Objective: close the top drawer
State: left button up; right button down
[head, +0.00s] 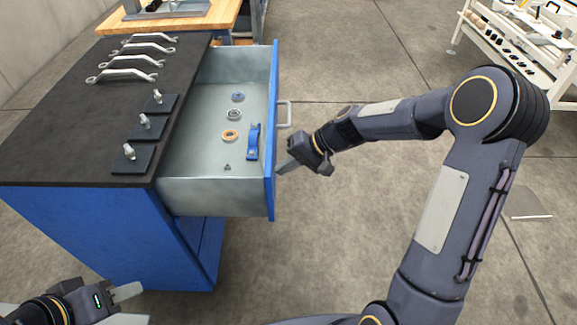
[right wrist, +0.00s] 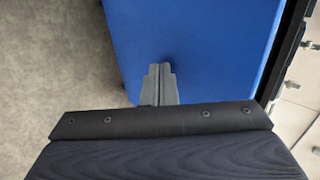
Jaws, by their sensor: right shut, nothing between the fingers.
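The top drawer (head: 195,196) of the blue cabinet (head: 90,232) is pulled well out to the right in the head view. Its blue front panel (head: 270,190) carries a grey handle (head: 284,114) on the outer face. My right gripper (head: 285,166) is shut and empty, with its fingertips at the outer face, nearer to me than the handle. In the right wrist view the closed fingers (right wrist: 158,85) point at the blue panel (right wrist: 195,45); whether they touch it I cannot tell. My left gripper (head: 125,292) is at the lower left, away from the drawer; its opening is unclear.
The drawer holds several rings (head: 230,135), a blue part (head: 253,142) and a small nut (head: 227,167). Wrenches (head: 130,74) and small mounted pieces (head: 130,155) lie on the black cabinet top (head: 45,135). The floor right of the drawer is open. A white rack (head: 510,45) stands far right.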

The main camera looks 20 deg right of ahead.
jog(key=w+a, duration=0.3)
jog(key=a, duration=1)
jog(key=w+a+p, duration=0.1)
jog(key=w+a, duration=0.3)
jog(key=a, duration=0.8)
jog(key=shift+w+a+p, duration=0.15)
jog(key=shift+a+p, duration=0.15)
jog(key=shift+a, duration=0.1)
jog(key=shift+r, duration=0.1)
